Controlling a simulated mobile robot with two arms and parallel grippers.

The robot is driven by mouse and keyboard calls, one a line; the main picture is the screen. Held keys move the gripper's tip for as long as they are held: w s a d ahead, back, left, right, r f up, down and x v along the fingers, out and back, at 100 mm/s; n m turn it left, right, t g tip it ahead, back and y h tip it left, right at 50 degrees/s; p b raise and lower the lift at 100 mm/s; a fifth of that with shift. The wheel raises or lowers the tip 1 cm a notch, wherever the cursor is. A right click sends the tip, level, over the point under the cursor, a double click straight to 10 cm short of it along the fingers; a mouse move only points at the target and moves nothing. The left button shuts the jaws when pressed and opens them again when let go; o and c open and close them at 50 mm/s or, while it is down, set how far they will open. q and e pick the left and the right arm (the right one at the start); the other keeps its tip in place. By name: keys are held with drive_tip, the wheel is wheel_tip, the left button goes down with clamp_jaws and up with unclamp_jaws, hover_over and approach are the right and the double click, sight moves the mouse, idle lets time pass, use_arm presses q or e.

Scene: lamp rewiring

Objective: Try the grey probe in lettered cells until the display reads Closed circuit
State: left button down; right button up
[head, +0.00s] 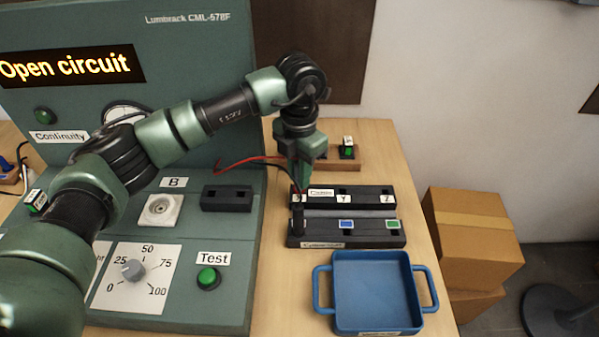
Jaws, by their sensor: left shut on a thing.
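My left gripper (300,180) points down over the left end of a dark terminal block (376,201) on the bench. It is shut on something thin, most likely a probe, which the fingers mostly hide. Red and black leads (232,163) run to the gripper. The display (66,67) reads "Open circuit". My right gripper is out of view.
A blue two-handled tray (374,284) sits in front of the block. The green panel (205,70) with a dial (133,270) and green Test button (208,277) stands left. A small rack (345,158) is behind. Cardboard boxes (470,235) stand right, off the bench.

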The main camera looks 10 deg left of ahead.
use_arm(q)
drive_tip(key=shift+f, duration=0.25)
drive_tip(key=c, duration=1.2)
unclamp_jaws()
drive_tip(key=shift+c, duration=0.2)
drive_tip(key=shift+r, duration=0.1)
wheel_tip(320, 180, up, 8)
drive_tip(key=shift+f+b, duration=0.2)
drive_tip(key=shift+b, duration=0.7)
drive_tip(key=shift+s, duration=0.1)
